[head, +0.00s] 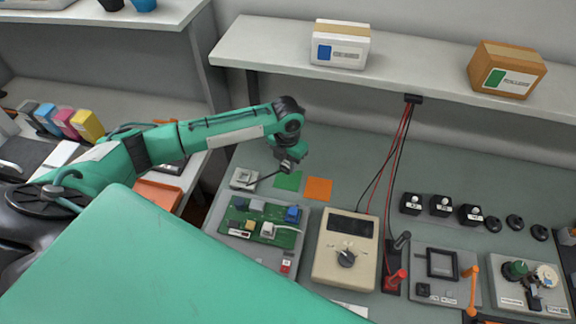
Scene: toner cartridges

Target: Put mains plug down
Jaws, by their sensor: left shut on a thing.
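My left gripper (287,158) reaches in from the left and points down over the bench. It is shut on the mains plug (287,168), a small dark shape that is mostly hidden by the fingers. A dark cord runs from there down-left toward a white socket block (243,178). The plug is just above or beside the green square (288,182); I cannot tell whether it touches the bench. An orange square (318,188) lies to the right of the green one. My right gripper is not in view.
A circuit board (258,222) in a grey tray and a beige meter (346,250) stand in front of the squares. Red and black leads (395,160) hang from the shelf on the right. Black blocks (441,205) sit farther right. The bench behind the squares is clear.

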